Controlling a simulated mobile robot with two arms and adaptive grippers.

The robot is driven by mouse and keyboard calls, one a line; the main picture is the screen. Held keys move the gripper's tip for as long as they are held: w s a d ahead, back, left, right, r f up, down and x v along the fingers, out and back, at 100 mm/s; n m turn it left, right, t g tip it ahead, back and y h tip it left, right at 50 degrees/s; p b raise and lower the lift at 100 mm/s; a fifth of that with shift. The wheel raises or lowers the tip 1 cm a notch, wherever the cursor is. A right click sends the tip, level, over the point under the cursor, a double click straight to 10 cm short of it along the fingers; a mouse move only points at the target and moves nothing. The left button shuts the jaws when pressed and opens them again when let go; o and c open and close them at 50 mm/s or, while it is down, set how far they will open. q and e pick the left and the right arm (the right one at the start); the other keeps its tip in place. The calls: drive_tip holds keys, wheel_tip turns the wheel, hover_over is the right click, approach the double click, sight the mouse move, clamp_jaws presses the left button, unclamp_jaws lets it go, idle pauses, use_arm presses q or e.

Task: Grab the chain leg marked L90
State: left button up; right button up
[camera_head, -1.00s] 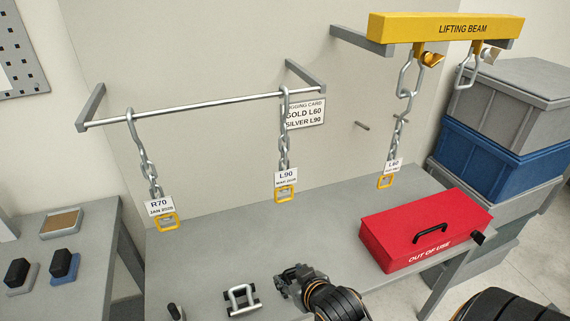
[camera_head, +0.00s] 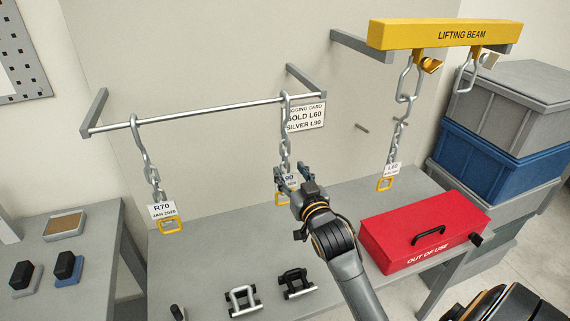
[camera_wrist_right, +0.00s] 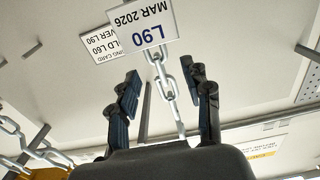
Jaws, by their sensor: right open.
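The L90 chain leg (camera_head: 285,140) hangs from the rail by its top hook. Its tag (camera_head: 291,179) is partly hidden by my gripper, and the yellow end link is mostly hidden. My right gripper (camera_head: 292,178) is open at the lower end of this chain. In the right wrist view the L90 tag (camera_wrist_right: 150,28) appears upside down, and the grey chain links (camera_wrist_right: 166,83) show between the spread fingers of my right gripper (camera_wrist_right: 166,76). I cannot tell whether either finger touches the chain. My left gripper is not in view.
The R70 chain (camera_head: 143,158) hangs left on the rail (camera_head: 215,110). The L60 chain (camera_head: 398,130) hangs right under the yellow lifting beam (camera_head: 430,34). A red out-of-use box (camera_head: 400,215) and two shackle-like fittings (camera_head: 242,298) (camera_head: 295,281) are on the bench.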

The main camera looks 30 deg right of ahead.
sight(286, 164)
drive_tip(key=p+x, duration=0.1)
drive_tip(key=x, duration=0.3)
drive_tip(key=shift+w+d+r+p, duration=0.15)
drive_tip(key=shift+w+p, duration=0.1)
drive_tip(key=shift+p, duration=0.15)
drive_tip(key=shift+w, duration=0.25)
drive_tip(key=shift+s, duration=0.1)
drive_tip(key=shift+c, duration=0.4)
clamp_jaws()
drive_tip(key=shift+r, duration=0.15)
